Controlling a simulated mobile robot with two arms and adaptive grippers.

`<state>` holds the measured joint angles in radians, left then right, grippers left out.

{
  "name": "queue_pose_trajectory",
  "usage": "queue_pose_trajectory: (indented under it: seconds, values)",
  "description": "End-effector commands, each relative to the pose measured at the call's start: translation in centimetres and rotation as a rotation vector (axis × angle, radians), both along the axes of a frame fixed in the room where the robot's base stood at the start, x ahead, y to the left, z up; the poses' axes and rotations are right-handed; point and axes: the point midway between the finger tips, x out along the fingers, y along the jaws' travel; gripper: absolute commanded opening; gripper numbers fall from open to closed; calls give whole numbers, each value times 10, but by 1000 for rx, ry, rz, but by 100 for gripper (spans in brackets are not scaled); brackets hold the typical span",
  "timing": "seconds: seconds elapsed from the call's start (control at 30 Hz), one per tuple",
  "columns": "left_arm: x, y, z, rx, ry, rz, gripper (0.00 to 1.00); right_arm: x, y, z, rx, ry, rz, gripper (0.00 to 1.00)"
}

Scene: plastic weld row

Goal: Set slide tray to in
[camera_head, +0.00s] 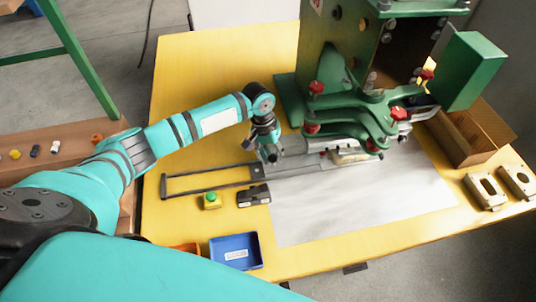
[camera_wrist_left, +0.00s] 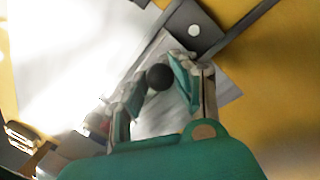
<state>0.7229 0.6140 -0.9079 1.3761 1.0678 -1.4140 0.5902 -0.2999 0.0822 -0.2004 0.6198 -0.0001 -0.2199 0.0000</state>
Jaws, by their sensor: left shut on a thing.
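The slide tray (camera_head: 305,164) is a long grey slide on rails (camera_head: 205,174), running from the left of the yellow table to under the green press (camera_head: 345,110). My left gripper (camera_head: 269,153) is over the tray's near-left end, pointing down. In the left wrist view its two teal-padded fingers (camera_wrist_left: 158,85) are around a round black knob (camera_wrist_left: 158,77) above the grey tray plate, and the gripper is shut on it. The knob is hidden by the gripper in the head view. My right gripper is not in view.
A green button box (camera_head: 210,200) and a black device (camera_head: 254,195) lie just in front of the rails. A blue bin (camera_head: 235,251) stands at the front edge. A wooden box (camera_head: 465,140) and metal parts (camera_head: 486,191) are at the right. The grey mat (camera_head: 350,205) is clear.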

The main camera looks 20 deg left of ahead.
Motion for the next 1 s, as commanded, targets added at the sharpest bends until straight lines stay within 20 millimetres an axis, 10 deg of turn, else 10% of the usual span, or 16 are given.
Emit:
queue_pose_trajectory:
  seconds: [0.07, 0.1, 0.27, 0.63, 1.0]
  values:
    - [3, -3, 3, -7, -11, -1, 0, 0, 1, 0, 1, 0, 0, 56]
    - [3, -3, 3, -7, -12, -1, 32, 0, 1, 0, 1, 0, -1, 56]
    - [2, -2, 2, -7, -9, -1, 52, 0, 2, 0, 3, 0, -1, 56]
    - [2, 1, 9, -4, -6, -1, 52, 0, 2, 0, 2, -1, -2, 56]
    - [2, 14, 81, -5, -10, -1, 52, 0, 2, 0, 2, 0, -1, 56]
